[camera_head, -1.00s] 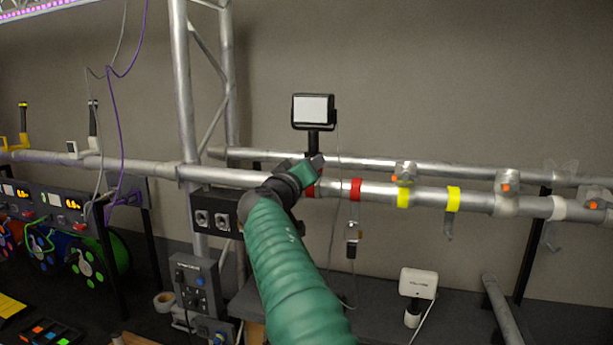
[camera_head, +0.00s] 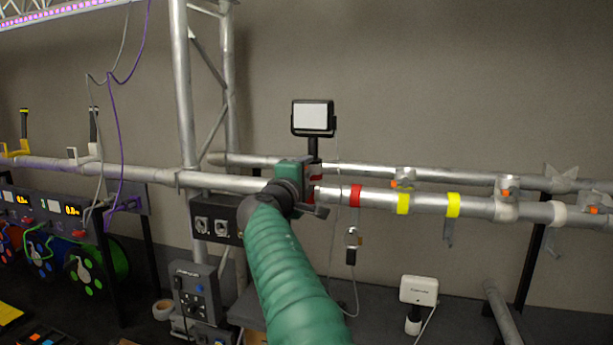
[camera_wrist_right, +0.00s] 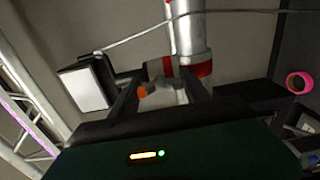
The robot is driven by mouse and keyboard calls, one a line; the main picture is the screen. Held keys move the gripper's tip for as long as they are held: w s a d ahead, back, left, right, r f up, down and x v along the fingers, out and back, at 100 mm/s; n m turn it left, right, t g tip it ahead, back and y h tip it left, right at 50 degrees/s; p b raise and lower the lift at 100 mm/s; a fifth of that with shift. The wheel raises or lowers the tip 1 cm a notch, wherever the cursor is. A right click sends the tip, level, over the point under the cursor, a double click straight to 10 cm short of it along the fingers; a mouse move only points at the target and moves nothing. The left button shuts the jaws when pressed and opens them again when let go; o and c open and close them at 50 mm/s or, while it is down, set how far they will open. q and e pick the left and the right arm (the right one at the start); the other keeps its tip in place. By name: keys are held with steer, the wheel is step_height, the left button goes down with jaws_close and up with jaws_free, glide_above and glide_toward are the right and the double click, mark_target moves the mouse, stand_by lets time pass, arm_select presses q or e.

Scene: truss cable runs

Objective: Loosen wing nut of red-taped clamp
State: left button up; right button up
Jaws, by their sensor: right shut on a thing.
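The silver truss tube (camera_head: 430,200) carries two red tape bands, the right one (camera_head: 355,195) in plain sight and the left one (camera_head: 315,178) partly covered. My right gripper (camera_head: 318,192) is at the tube beside the left band, hiding most of the red-taped clamp. In the right wrist view, the grey clamp (camera_wrist_right: 168,92) sits against the tube between my two dark fingers. The orange-tipped wing nut (camera_wrist_right: 143,90) is at the left finger, and my right gripper (camera_wrist_right: 165,98) is shut on it. A red band (camera_wrist_right: 200,69) shows just behind. My left gripper is not in view.
A small lamp with a white panel (camera_head: 313,116) stands just above the gripper. A cable with a connector (camera_head: 351,245) hangs to its right. Clamps with orange knobs (camera_head: 403,180) and yellow tape bands (camera_head: 453,205) lie farther right. A black socket box (camera_head: 214,222) is left.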

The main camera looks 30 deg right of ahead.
steer(key=n+p, duration=0.1)
steer(key=n, duration=0.3)
steer(key=shift+a+f+n, duration=0.1)
steer(key=shift+f+n, duration=0.05)
steer(key=shift+n, duration=0.15)
steer(key=n+p, duration=0.1)
steer(key=n, duration=0.3)
steer(key=shift+w+f+n, duration=0.1)
steer(key=shift+n, duration=0.2)
steer(key=n+p, duration=0.2)
steer(key=n, duration=0.2)
steer(key=shift+n, duration=0.3)
steer(key=shift+f+n+p, duration=0.15)
steer(key=shift+n+p, duration=1)
steer(key=shift+n, duration=0.95)
steer(key=o, duration=1.1)
steer(key=shift+o, duration=1.4)
